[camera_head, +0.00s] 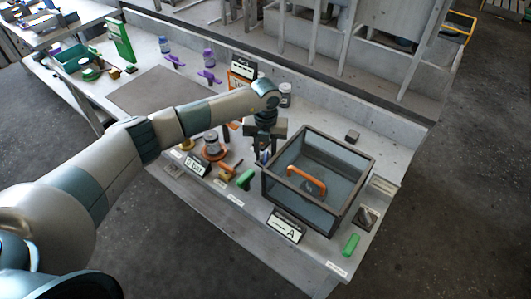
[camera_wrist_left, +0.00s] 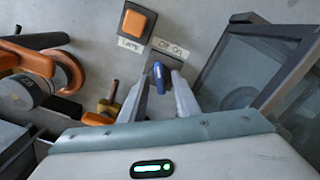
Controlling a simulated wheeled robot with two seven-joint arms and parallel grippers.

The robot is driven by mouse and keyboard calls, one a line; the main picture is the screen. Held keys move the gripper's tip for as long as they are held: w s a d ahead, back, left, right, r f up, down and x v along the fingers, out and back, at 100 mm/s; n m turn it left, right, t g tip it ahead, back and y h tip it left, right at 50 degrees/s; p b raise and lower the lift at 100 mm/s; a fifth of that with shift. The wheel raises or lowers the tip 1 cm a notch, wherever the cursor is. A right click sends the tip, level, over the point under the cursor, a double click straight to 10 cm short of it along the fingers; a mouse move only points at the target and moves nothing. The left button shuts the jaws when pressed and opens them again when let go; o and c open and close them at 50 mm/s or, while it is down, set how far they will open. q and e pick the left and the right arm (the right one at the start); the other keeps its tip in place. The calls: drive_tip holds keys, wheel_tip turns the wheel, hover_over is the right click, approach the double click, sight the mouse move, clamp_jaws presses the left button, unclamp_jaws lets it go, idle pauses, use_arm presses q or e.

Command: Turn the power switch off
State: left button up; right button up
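The power switch is a small blue lever (camera_wrist_left: 158,76) in the left wrist view, under a label (camera_wrist_left: 170,48) that reads "Off On". Its upper end sits nearer the "Off" side, but I cannot tell its setting for sure. My left gripper (camera_wrist_left: 161,82) is open, with one finger on each side of the lever and small gaps visible. In the head view the left gripper (camera_head: 263,152) points down at the bench just left of the glass-sided box, and a bit of blue (camera_head: 263,157) shows at its fingertips. The right gripper is not in view.
A dark-framed glass-sided box (camera_head: 318,180) with an orange handle (camera_head: 307,181) stands close right of the gripper. An orange lamp button (camera_wrist_left: 137,22) is beside the switch label. Orange and green tools (camera_head: 245,179) lie near the bench's front edge.

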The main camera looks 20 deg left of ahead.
sight(265, 156)
use_arm(q)
wheel_tip(265, 156, up, 17)
drive_tip(key=b, duration=0.5)
drive_tip(key=shift+r, duration=0.2)
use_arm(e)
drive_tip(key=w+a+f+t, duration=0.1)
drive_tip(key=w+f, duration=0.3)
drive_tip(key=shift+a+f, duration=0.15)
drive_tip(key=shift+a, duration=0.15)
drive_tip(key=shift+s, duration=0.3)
use_arm(q)
drive_tip(key=shift+r, duration=0.1)
